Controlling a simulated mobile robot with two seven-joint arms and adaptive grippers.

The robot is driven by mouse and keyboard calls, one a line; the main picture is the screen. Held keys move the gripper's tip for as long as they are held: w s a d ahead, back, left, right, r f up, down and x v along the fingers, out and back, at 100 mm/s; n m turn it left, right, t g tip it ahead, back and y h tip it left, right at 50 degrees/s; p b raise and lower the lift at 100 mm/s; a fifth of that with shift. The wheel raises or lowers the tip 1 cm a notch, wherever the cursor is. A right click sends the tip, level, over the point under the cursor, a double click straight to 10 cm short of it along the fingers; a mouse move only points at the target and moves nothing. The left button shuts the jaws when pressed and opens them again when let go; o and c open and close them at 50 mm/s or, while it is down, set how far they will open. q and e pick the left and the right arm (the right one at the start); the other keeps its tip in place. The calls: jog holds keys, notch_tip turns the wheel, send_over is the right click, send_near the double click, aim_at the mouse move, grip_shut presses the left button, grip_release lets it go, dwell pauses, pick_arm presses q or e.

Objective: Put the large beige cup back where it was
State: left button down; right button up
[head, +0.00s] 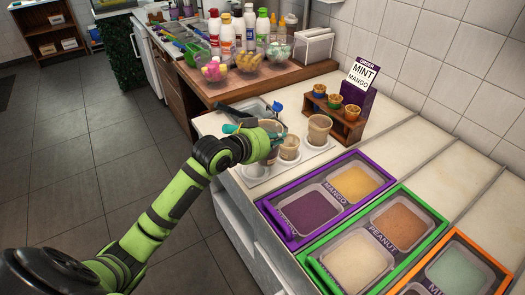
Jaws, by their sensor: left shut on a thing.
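My left gripper (268,141) reaches in over the near-left end of the counter and is shut on a large beige cup (271,127). The fingers and wrist hide much of this cup, so I cannot tell if its base touches the white tray (258,175) below. A smaller beige cup (290,147) stands just right of the gripper. Another large beige cup (319,130) stands upright farther right on the tray. My right gripper is not in view.
Purple (283,229), green (318,273) and orange (505,273) framed topping bins lie to the right. Bottles and candy bowls stand at the back.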

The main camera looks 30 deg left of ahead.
aim_at(263, 165)
pick_arm(q)
jog(key=a+f, duration=0.2)
jog(key=a, duration=0.1)
jog(key=shift+s, duration=0.15)
jog(key=shift+a+f+p, duration=0.3)
jog(key=shift+f, duration=0.05)
notch_tip(263, 165, down, 3)
jog(key=shift+f+p, duration=0.15)
jog(key=shift+p, duration=0.2)
jog(key=shift+f, duration=0.15)
jog(key=c, duration=1.4)
grip_release()
jog(key=shift+f, duration=0.1)
jog(key=shift+o, duration=0.2)
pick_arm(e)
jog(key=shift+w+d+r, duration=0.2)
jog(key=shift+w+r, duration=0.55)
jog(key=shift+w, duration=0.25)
pick_arm(q)
jog(key=shift+s, duration=0.1)
